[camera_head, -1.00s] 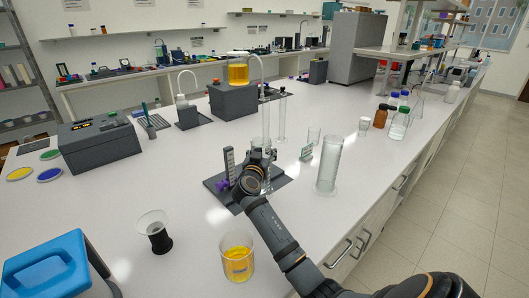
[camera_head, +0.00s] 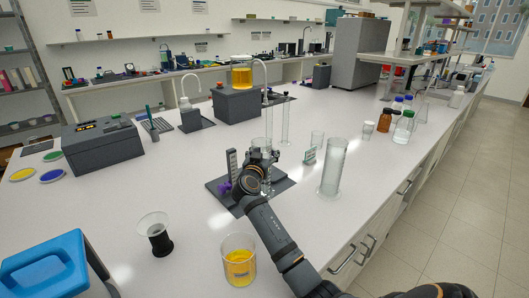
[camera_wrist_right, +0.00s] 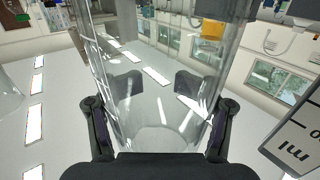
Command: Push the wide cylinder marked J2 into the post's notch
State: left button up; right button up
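A wide clear glass cylinder (camera_head: 267,126) stands upright at the dark stand in the head view. Its foot is hidden by my right gripper (camera_head: 262,157), and I cannot read a J2 mark on it. In the right wrist view the cylinder (camera_wrist_right: 160,55) fills the space between the fingers of my right gripper (camera_wrist_right: 157,84), which look closed around it. The post (camera_head: 231,163), with a pale scale and a purple part low down, rises from the dark base plate (camera_head: 283,184), left of the cylinder. The notch cannot be made out. My left gripper is out of view.
An amber-filled beaker (camera_head: 239,262) and a dark-based cup (camera_head: 156,233) stand in front, left of my arm. Thin glass tubes (camera_head: 286,120) rise behind.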

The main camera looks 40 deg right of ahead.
jog(key=o, duration=0.4)
jog(key=shift+o, duration=0.2)
jog(key=shift+r, duration=0.1)
notch_tip(320, 180, up, 10)
